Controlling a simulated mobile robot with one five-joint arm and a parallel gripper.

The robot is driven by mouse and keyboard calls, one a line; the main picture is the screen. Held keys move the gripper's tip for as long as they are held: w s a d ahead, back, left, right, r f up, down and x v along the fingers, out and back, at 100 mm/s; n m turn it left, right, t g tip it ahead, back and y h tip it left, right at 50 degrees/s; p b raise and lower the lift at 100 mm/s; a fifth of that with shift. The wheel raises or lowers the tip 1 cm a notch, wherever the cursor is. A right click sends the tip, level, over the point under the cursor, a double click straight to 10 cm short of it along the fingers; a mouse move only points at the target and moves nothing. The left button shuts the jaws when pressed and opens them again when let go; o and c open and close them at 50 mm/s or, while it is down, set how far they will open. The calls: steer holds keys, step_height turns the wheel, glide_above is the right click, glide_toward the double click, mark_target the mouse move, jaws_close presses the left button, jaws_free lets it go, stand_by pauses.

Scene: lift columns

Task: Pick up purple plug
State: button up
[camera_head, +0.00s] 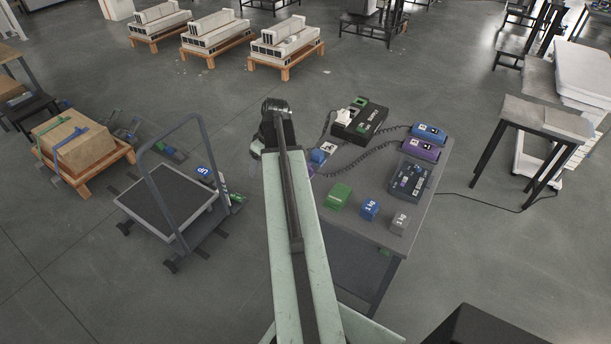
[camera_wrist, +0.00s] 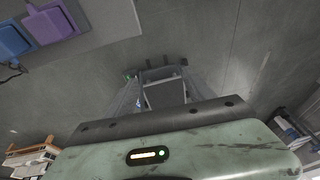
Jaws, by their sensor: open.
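A purple plug or connector (camera_head: 311,169) shows at the table's left edge in the head view, mostly hidden behind my arm. A purple block-shaped piece (camera_wrist: 54,24) lies beside a blue one (camera_wrist: 12,40) near a table edge at the top left of the wrist view. Another purple unit (camera_head: 421,149) with a coiled black cord lies on the right of the table. My gripper (camera_head: 257,151) is just left of the table, apart from the purple pieces, open and empty.
The grey table (camera_head: 392,238) also bears a black box (camera_head: 360,119), a blue unit (camera_head: 430,131), a dark panel (camera_head: 410,180) and small green, blue and grey blocks. A platform cart (camera_head: 165,195) with a tall handle stands to the left. Open floor lies beyond the table.

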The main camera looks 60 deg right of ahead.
steer(key=s+d+t+h, duration=0.1)
steer(key=s+d, duration=1.1)
steer(key=d, duration=0.3)
steer(key=b+x, duration=0.2)
steer(key=x, duration=0.1)
steer(key=b+x, duration=0.2)
steer(key=b, duration=0.1)
steer(key=a+b+x, duration=0.1)
steer(key=b+x, duration=0.2)
steer(key=shift+f, duration=0.3)
steer(key=shift+s+r, duration=0.1)
steer(key=shift+r, duration=0.05)
jaws_close()
